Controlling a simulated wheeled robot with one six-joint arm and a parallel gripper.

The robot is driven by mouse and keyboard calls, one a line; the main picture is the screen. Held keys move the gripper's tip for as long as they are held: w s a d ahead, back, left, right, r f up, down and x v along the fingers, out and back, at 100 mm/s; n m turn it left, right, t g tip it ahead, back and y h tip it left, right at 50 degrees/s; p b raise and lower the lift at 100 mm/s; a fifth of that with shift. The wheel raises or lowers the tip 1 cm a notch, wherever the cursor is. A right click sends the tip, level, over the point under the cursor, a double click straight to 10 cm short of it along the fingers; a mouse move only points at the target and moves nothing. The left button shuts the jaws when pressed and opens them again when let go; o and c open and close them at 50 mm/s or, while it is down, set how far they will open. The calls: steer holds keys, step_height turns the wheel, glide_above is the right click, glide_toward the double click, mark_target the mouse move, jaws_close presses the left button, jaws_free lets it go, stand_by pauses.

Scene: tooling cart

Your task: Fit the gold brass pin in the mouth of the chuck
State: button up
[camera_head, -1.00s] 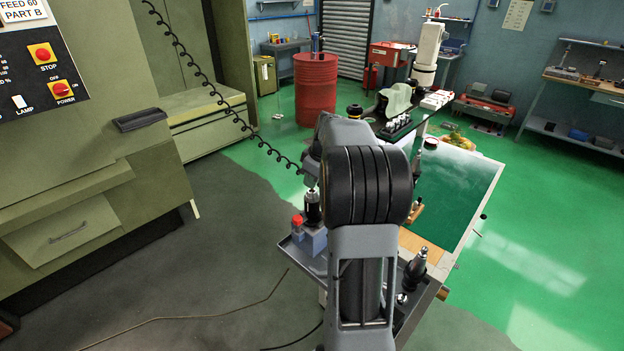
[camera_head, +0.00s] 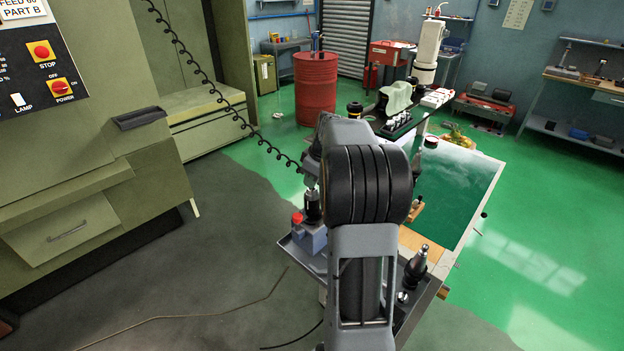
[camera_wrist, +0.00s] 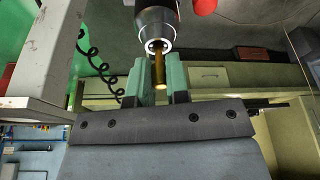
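In the wrist view the gold brass pin (camera_wrist: 159,72) stands between the two green fingers of my gripper (camera_wrist: 159,78). The pin's far end overlaps the silver-ringed mouth of the dark chuck (camera_wrist: 158,22). I cannot tell how deep, if at all, the pin is inside the mouth. In the head view a black chuck-like body (camera_head: 312,207) shows left of my arm, above a blue-grey block. There my arm hides the gripper and pin.
A red knob (camera_head: 297,217) sits beside the chuck, on the block (camera_head: 313,240) on the grey tray. A dark tool holder (camera_head: 416,264) stands on the cart's right side. A coiled black cable (camera_head: 215,90) hangs at left, by the green machine.

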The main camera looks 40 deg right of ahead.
steer(key=o, duration=0.5)
steer(key=shift+o, duration=0.2)
steer(key=shift+r, duration=0.1)
steer(key=b+v, duration=0.1)
steer(key=v, duration=1.2)
steer(key=shift+r, duration=0.3)
steer(key=shift+s, duration=0.1)
